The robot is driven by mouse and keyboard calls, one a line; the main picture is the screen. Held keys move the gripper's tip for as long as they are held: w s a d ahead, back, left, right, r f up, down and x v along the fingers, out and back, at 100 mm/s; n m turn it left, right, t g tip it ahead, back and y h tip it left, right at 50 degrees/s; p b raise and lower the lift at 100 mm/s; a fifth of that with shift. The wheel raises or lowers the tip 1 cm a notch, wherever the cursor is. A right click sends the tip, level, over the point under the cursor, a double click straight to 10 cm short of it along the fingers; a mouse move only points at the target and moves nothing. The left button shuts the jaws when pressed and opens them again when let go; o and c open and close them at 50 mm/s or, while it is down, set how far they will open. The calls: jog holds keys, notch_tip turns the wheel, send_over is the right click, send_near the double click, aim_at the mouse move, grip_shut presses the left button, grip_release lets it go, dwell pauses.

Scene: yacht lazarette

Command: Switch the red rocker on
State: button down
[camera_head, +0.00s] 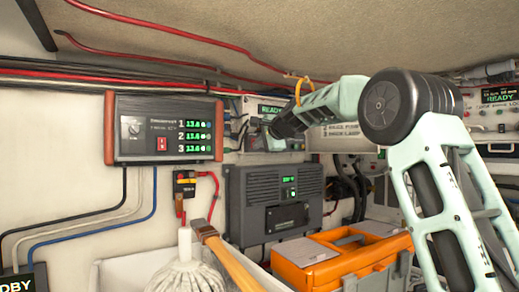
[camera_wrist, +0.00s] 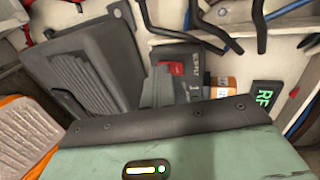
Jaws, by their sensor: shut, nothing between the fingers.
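A dark red-framed panel (camera_head: 164,128) on the left wall has three green readouts and a red rocker (camera_head: 162,144) low on its face. Whether the rocker is on is too small to tell. My gripper (camera_head: 257,134) is to the right of this panel, in front of a unit with a green READY display (camera_head: 270,109), and partly covers that unit. In the wrist view my gripper (camera_wrist: 157,92) is shut and empty. A red switch-like part (camera_wrist: 170,68) on a dark unit shows just beyond the fingers; I cannot tell its position or whether they touch.
A grey ventilated box (camera_head: 275,200) is on the wall below my gripper. A black and yellow unit (camera_head: 185,184) with a red part hangs below the panel. An orange toolbox (camera_head: 310,262), a mop (camera_head: 187,272) and a wooden handle (camera_head: 228,258) fill the foreground. Cables run along the walls.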

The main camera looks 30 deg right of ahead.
jog(key=shift+r+p, duration=0.8)
jog(key=shift+r, duration=0.15)
jog(key=shift+f, duration=0.1)
